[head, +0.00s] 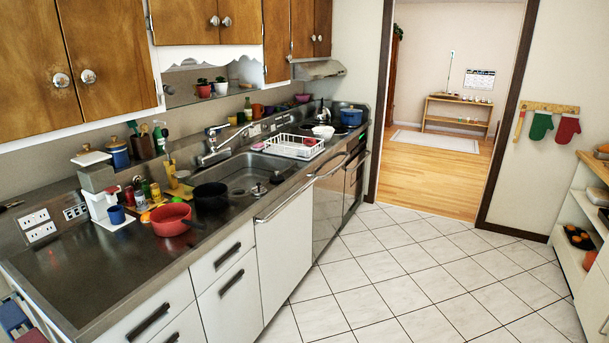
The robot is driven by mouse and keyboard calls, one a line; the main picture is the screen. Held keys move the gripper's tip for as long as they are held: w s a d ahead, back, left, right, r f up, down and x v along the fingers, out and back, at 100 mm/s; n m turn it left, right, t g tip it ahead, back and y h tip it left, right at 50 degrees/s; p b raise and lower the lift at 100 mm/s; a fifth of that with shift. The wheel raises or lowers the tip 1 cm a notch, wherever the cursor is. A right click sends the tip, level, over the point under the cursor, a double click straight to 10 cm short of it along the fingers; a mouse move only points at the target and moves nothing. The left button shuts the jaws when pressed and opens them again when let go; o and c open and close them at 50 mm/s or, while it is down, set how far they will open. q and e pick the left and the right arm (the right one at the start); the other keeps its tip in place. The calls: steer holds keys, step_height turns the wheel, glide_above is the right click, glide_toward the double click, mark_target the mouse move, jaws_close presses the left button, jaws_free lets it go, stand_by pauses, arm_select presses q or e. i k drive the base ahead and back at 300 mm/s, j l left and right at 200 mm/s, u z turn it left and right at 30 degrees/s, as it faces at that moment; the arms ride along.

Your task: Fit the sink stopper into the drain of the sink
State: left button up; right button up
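The steel sink (232,170) is set into the counter along the left wall, below the faucet (215,148). A small dark round piece with a raised knob (258,190), which looks like the sink stopper, is at the sink's front edge. Another small dark piece (277,178) is just to its right. I cannot tell for sure which is the stopper, or whether either lies on the rim or inside the basin. The drain is not clearly visible. Neither of my grippers is in view.
A black pan (210,196) stands at the sink's left end, and a red pot (171,220) is left of it. A white dish rack (293,146) stands right of the sink. The tiled floor (390,275) in front is clear.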

mark_target(241, 171)
steer(key=i+u, duration=0.25)
steer(key=i, duration=0.2)
steer(key=i+l+u, duration=0.2)
steer(key=i, duration=0.2)
steer(key=i+l+u, duration=0.25)
steer(key=i, duration=0.15)
steer(key=i+l+u, duration=0.1)
steer(key=u, duration=0.3)
steer(key=i+l+u, duration=0.1)
steer(key=u, duration=0.3)
